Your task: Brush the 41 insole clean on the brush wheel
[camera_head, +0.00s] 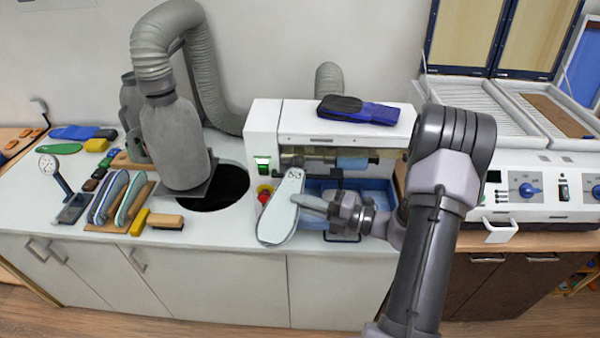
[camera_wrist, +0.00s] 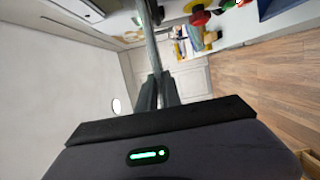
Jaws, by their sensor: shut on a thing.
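A pale, whitish insole (camera_head: 280,215) hangs upright but slanted in front of the white machine, with small dark marks near its top that I cannot read. My gripper (camera_head: 328,207) is shut on its right edge. In the wrist view the insole (camera_wrist: 149,38) shows nearly edge-on between the fingers of my gripper (camera_wrist: 158,92). The machine (camera_head: 263,135) has an opening with a blue roller (camera_head: 352,162) at right and a metallic roller (camera_head: 291,158) at left. I cannot tell which is the brush wheel. The insole is left of and below the blue roller, apart from it.
A blue tray (camera_head: 380,190) lies in the machine's opening. A red knob (camera_head: 264,193) is close to the insole's left edge. A grey suction hood (camera_head: 175,140), a rack of insoles (camera_head: 120,200) and a brush (camera_head: 165,221) stand left.

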